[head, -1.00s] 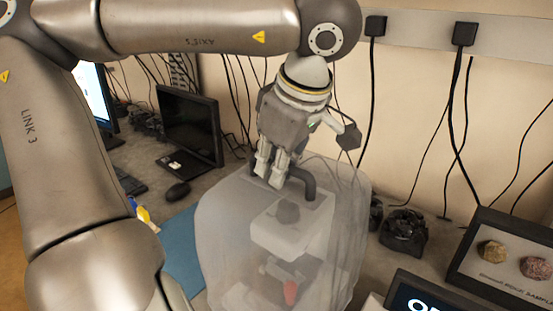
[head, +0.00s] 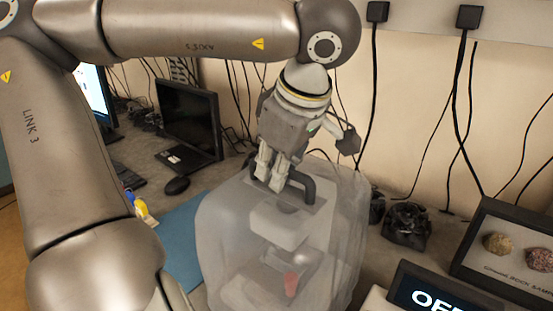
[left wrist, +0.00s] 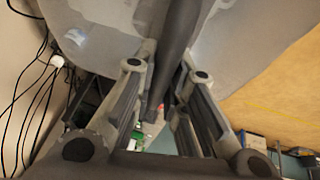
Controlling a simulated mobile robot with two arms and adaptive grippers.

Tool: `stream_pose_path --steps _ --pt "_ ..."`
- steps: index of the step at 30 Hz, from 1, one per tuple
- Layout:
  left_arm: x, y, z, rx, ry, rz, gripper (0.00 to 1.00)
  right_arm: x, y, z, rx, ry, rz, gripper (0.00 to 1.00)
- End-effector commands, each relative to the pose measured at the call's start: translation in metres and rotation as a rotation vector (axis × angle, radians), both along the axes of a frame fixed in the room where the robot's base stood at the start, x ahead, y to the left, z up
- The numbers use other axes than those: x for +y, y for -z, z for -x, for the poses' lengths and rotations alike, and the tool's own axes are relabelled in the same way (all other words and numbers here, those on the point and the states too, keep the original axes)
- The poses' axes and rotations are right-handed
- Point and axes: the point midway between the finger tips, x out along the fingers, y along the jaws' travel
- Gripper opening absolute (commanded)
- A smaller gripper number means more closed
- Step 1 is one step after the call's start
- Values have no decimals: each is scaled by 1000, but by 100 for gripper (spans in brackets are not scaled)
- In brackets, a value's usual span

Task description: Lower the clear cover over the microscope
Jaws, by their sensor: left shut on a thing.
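The clear cover (head: 225,225) is a cloudy, see-through hood with a dark handle (head: 308,186) on top. The microscope (head: 280,222) shows dimly through its walls, pale with a red part low down. The cover surrounds it in the head view; whether its bottom rim touches the desk is cut off by the frame. My left gripper (head: 271,172) is shut on the dark handle from above. In the left wrist view the handle (left wrist: 178,40) runs between the two fingers (left wrist: 160,100), with the cover behind it. My right gripper is not in view.
A laptop (head: 188,122) and mouse (head: 177,185) stand left on the desk, with a blue mat (head: 180,240) beside the cover. Black crumpled items (head: 407,222), a framed rock sample box (head: 510,255) and a dark sign (head: 435,290) stand to the right. Cables hang behind.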

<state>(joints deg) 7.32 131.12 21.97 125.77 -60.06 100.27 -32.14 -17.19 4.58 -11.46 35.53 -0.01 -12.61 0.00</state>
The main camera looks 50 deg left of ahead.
Motion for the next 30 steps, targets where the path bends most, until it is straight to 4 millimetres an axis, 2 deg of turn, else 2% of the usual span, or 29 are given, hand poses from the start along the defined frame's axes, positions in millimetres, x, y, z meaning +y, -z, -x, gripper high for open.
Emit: stream_pose_path --steps 4,5,10,18,22,26,30 --pt "0 0 0 2 0 0 0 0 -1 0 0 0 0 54" --pt "0 0 0 2 0 0 16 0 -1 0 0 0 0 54" --pt "0 0 0 3 1 1 37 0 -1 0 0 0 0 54" --pt "0 1 1 3 1 1 38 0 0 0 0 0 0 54" --pt "-2 -5 0 2 0 -2 38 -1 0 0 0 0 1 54" --pt "-10 -23 1 0 -1 -3 38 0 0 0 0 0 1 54" --pt "-22 -51 1 -1 -1 -3 38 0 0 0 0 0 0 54"
